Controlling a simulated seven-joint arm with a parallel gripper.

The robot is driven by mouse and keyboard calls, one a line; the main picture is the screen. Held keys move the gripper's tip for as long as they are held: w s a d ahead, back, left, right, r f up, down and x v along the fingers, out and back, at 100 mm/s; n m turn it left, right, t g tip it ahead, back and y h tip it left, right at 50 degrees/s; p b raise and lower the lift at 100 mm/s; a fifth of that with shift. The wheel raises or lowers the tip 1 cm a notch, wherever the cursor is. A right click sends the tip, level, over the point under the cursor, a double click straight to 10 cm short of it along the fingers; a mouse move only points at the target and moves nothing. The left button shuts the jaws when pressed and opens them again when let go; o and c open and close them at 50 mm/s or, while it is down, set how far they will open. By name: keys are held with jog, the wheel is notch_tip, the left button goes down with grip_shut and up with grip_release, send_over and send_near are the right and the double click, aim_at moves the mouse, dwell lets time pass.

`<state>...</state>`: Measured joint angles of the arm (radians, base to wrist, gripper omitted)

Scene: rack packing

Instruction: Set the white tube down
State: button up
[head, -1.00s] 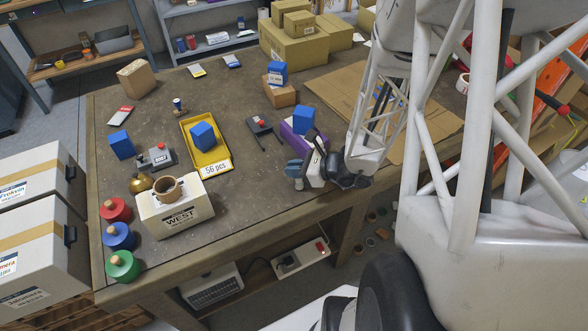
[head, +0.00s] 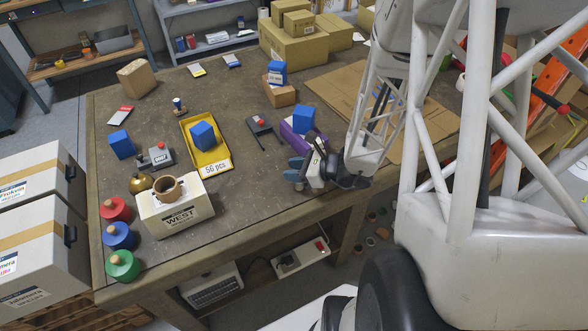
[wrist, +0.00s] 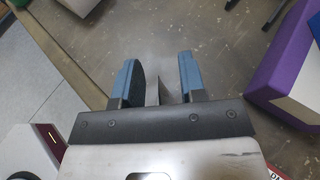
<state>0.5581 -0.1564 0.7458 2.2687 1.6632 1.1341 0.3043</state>
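I cannot make out a white tube in either view. My gripper (head: 295,170) is low over the near edge of the table (head: 245,205), in front of the purple box (head: 291,133). In the wrist view, its two blue fingers (wrist: 162,82) stand apart over the grey table top. A small grey shape lies between them at their base, and I cannot tell what it is. No white object shows between the fingers. The purple box with a white face (wrist: 285,65) is to the right of the fingers, apart from them.
A blue block (head: 303,118) shows at the purple box. A dark device (head: 261,127), a yellow tray (head: 213,167) and a white WEST box (head: 180,218) stand to the left. Table between the tray and my gripper is clear. A cardboard sheet (head: 335,92) lies behind.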

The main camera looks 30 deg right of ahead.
jog(key=shift+s+r, duration=0.1)
jog(key=shift+r, duration=0.05)
jog(key=v, duration=1.1)
jog(key=shift+s+d+r, duration=0.2)
jog(key=shift+s+d, duration=0.05)
dwell(0.3)
dwell(0.9)
jog(key=s+a+r+n+g, duration=0.1)
jog(key=a+r+n+g, duration=0.7)
jog(key=a+n, duration=0.4)
jog(key=s+a+r+n+h, duration=0.2)
jog(key=s+r+n+h, duration=0.1)
jog(key=r+n+h, duration=0.2)
jog(key=s+a+r+n+t+h, duration=0.1)
jog(key=s+a+r+n+h, duration=0.2)
jog(key=r+n, duration=0.6)
jog(key=shift+s+r+n+h, duration=0.3)
jog(key=shift+s+r+h, duration=0.15)
jog(key=shift+r+h, duration=0.4)
